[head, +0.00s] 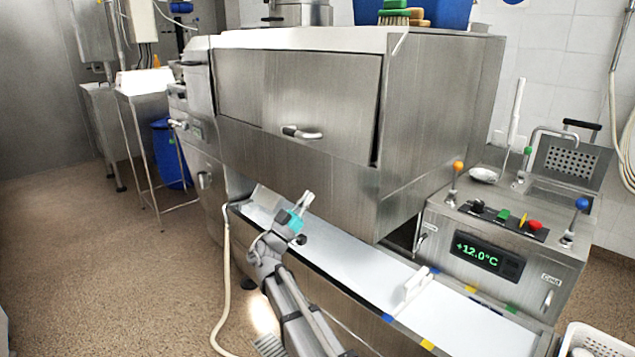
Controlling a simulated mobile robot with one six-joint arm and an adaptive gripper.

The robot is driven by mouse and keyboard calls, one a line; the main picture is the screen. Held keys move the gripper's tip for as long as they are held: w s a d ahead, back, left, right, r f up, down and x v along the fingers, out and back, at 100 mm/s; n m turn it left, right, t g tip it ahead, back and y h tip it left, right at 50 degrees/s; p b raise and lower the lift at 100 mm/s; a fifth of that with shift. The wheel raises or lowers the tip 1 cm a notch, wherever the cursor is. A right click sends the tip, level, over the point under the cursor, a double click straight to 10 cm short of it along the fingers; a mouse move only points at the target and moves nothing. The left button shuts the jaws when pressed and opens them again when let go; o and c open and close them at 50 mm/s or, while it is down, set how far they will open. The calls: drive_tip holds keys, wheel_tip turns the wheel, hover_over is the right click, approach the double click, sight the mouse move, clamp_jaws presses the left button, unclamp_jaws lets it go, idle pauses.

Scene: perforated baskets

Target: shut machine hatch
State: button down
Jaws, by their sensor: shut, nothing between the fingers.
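The machine hatch (325,95) is a wide brushed-steel panel on the front of the large steel machine. Its bar handle (301,132) sits near the lower edge. A dark gap shows along the hatch's right edge, so it looks slightly ajar, but I cannot tell by how much. My gripper (304,201) is shut and empty. In the picture it is below the handle, over the white conveyor strip, and apart from the hatch.
The white conveyor strip (375,268) runs under the machine to the lower right. A control box (490,250) with a +12.0°C display stands at right. A hose (226,270) hangs left of my arm. Brushes (395,14) and a blue bin (440,12) sit on top. Open floor lies left.

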drive_tip(key=s+a+r+g+y+p, duration=0.2)
drive_tip(key=r+p, duration=0.4)
drive_tip(key=p, duration=0.6)
drive_tip(key=s+a+r+g+y+p, duration=0.1)
drive_tip(key=s+r+g+y+p, duration=0.2)
drive_tip(key=p, duration=1)
wheel_tip(320, 180, up, 3)
drive_tip(key=shift+s+a+f+g+y, duration=0.1)
drive_tip(key=shift+s+a+g+y, duration=0.3)
drive_tip(key=shift+s+y, duration=0.25)
drive_tip(key=shift+w, duration=0.15)
drive_tip(key=b+x, duration=0.1)
drive_tip(key=x, duration=1.3)
drive_tip(key=shift+f+b, duration=0.1)
drive_tip(key=shift+b, duration=0.3)
drive_tip(key=shift+w, duration=0.1)
